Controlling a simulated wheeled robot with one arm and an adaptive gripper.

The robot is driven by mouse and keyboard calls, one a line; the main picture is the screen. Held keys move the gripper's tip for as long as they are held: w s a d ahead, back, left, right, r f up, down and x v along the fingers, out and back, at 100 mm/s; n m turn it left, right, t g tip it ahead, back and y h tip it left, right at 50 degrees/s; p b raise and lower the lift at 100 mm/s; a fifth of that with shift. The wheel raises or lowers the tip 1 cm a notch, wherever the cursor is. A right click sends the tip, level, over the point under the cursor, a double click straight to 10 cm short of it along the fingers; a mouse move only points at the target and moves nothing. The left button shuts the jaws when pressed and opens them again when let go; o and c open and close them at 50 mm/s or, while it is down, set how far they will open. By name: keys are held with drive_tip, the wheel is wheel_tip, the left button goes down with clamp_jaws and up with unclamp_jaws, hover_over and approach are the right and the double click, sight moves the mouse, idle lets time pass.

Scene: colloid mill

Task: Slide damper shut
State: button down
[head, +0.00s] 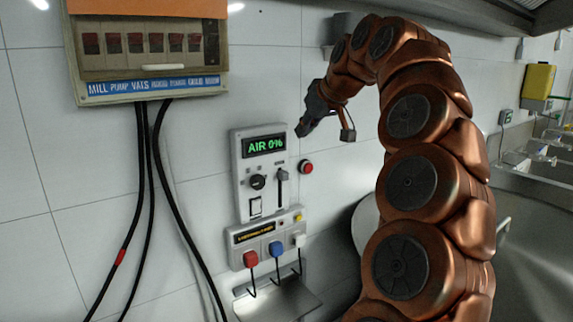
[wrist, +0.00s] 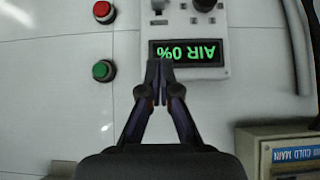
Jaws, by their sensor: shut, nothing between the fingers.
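A white control panel (head: 249,200) on the tiled wall has a lit display (head: 264,146) reading "AIR 0%". My gripper (head: 300,131) is shut and empty, up and to the right of the slider, by the panel's top right corner. In the wrist view the panel is upside down, and my closed fingertips (wrist: 160,66) overlap the edge of the display (wrist: 187,53). The slider is only partly visible at the top edge there.
A red button (head: 306,167) is just right of the panel; a green button (wrist: 103,70) shows in the wrist view. A breaker box (head: 150,55) with hanging black cables is at left.

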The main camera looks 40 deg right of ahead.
drive_tip(key=p, duration=0.3)
hover_over(281, 171)
drive_tip(key=s, duration=0.2)
drive_tip(key=f, duration=0.7)
drive_tip(key=shift+s+a+f, duration=0.1)
drive_tip(key=shift+s+a, duration=0.05)
drive_tip(key=shift+s, duration=0.05)
drive_tip(key=shift+s+f, duration=0.15)
drive_tip(key=shift+f, duration=0.45)
drive_tip(key=shift+f+p, duration=0.65)
drive_tip(key=shift+f, duration=0.7)
drive_tip(key=shift+f, duration=0.1)
wheel_tip(281, 171, down, 9)
drive_tip(key=b, duration=0.7)
drive_tip(key=shift+r, duration=0.2)
drive_tip(key=shift+f, duration=0.5)
drive_tip(key=shift+b, duration=0.3)
